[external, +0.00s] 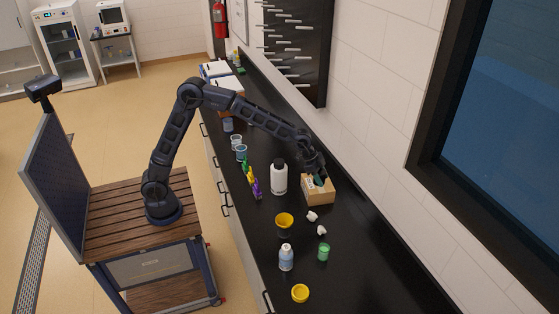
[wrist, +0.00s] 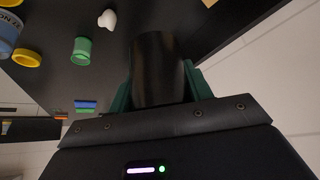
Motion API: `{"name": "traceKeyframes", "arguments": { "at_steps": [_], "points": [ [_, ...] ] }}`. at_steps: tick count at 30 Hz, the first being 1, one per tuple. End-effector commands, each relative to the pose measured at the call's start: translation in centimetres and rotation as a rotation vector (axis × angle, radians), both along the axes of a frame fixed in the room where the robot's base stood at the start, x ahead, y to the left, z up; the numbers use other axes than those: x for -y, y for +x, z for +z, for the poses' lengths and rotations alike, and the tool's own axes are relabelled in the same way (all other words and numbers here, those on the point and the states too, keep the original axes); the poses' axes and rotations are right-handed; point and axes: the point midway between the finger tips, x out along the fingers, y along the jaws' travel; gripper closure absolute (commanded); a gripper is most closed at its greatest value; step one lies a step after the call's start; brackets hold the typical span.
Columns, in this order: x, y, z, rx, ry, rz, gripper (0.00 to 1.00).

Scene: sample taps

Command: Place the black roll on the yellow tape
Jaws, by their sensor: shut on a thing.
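My gripper (wrist: 160,88) has green fingers on both sides of a black roll (wrist: 158,60) and is shut on it. In the external view my gripper (external: 318,178) is over or beside a small cardboard box (external: 320,194), and the roll is hard to make out there. A yellow tape ring (external: 300,293) lies flat at the near end of the black counter, well away from my gripper. It also appears at the left of the wrist view (wrist: 27,58). A taller yellow piece with a dark inside (external: 284,222) stands nearer my gripper.
A white bottle with a black cap (external: 279,178) stands left of the box. The wall borders the counter (external: 370,262) on the right.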

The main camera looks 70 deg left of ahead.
Motion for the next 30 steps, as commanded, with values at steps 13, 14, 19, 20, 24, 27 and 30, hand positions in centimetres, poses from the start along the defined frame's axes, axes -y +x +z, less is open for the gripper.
{"name": "traceKeyframes", "arguments": {
  "at_steps": [13, 14, 19, 20, 24, 27, 30],
  "points": [
    [18.3, -8.4, 0.7, -0.003, -0.005, -0.370, 0.75],
    [19.4, -9.0, 0.7, -0.003, -0.006, -0.395, 0.75],
    [25.5, -13.4, 1.1, -0.001, -0.011, -0.534, 0.75],
    [26.5, -14.2, 1.2, -0.002, -0.013, -0.557, 0.75],
    [31.1, -18.2, 1.4, -0.001, -0.020, -0.669, 0.75],
    [33.8, -20.9, 1.6, 0.000, -0.024, -0.741, 0.75],
    [36.0, -23.2, 1.8, 0.001, -0.029, -0.799, 0.75]
  ]
}}
